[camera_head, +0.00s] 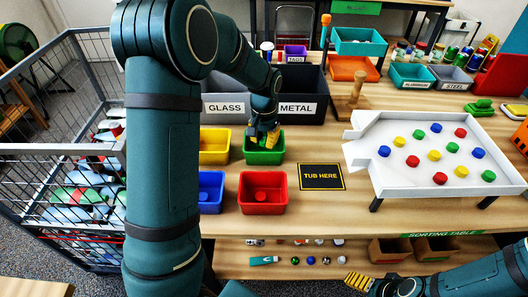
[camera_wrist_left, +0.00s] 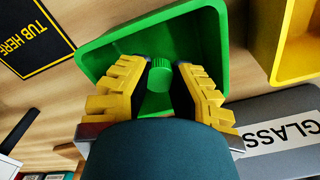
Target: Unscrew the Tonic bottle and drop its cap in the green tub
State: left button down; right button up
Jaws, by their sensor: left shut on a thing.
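My left gripper (camera_head: 265,137) points down at the green tub (camera_head: 264,157) on the sorting table. I cannot pick out the Tonic bottle.
Yellow (camera_head: 214,146), blue (camera_head: 211,192) and red (camera_head: 262,193) tubs stand around the green one. GLASS (camera_head: 224,108) and METAL (camera_head: 296,108) bins stand behind. A white tray (camera_head: 390,185) of colored caps is at right, a wire cage (camera_head: 60,150) at left. The TUB HERE mat (camera_head: 321,177) is bare.

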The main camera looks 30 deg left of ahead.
aim_at(264, 150)
pick_arm(q)
jog(key=shift+f+b, duration=0.5)
jog(key=shift+f, duration=1.7)
jog(key=shift+s, duration=0.1)
jog(key=shift+f, duration=0.15)
jog(key=c, duration=1)
grip_release()
notch_tip(264, 150, up, 11)
jog(key=p, duration=0.3)
jog(key=shift+r, duration=0.7)
